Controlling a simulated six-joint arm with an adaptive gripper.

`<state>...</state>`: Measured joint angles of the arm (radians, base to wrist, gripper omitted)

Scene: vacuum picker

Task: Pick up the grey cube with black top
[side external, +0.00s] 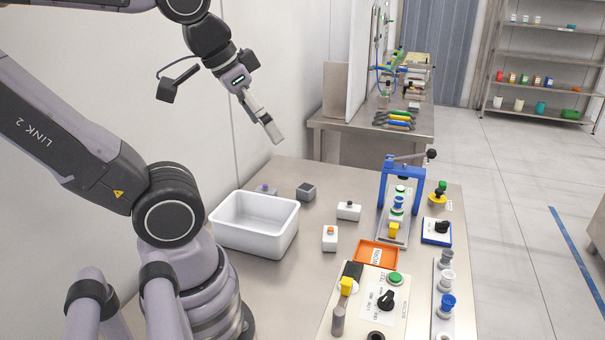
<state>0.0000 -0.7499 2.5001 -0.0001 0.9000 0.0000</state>
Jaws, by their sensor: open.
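The grey cube with a black top (306,192) sits on the steel table (322,252), right of the back corner of the white bin. My gripper (275,138) is in the air above the far left of the table, up and to the left of the cube, pointing down and to the right. It is clear of the cube and nothing shows between its fingers. It is open, though the gap between the fingers is hard to make out from this side.
A white bin (256,241) stands left of the cube. A grey block with a purple top (264,189) lies behind it. A blue press frame (386,190) and control panel (365,305) stand further right.

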